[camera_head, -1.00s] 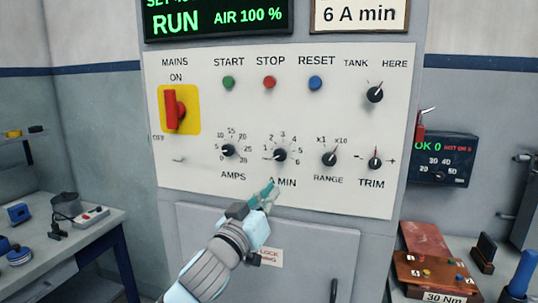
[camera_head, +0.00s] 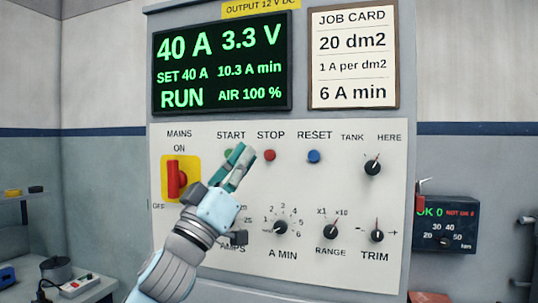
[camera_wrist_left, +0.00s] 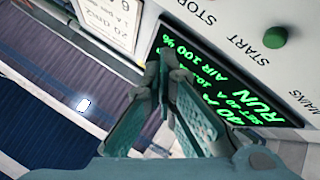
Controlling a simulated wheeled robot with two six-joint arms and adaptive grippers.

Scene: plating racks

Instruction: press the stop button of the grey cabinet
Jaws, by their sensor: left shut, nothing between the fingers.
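The grey cabinet (camera_head: 350,274) has a pale control panel with a red STOP button (camera_head: 270,155) between the green START button (camera_head: 229,154) and the blue RESET button (camera_head: 314,156). My left gripper (camera_head: 242,155) is shut and empty. In the head view its fingertips lie just left of the STOP button and partly cover START; I cannot tell how far they are from the panel. In the left wrist view the gripper (camera_wrist_left: 168,80) shows with the START button (camera_wrist_left: 274,37) and part of the STOP label; the STOP button is out of frame.
The lit display (camera_head: 222,62) reads RUN, 40 A, 3.3 V and 10.3 A min. A job card (camera_head: 353,57) hangs beside it. The red MAINS switch (camera_head: 175,178) is left of my gripper, and knobs, including A MIN (camera_head: 281,227), sit below.

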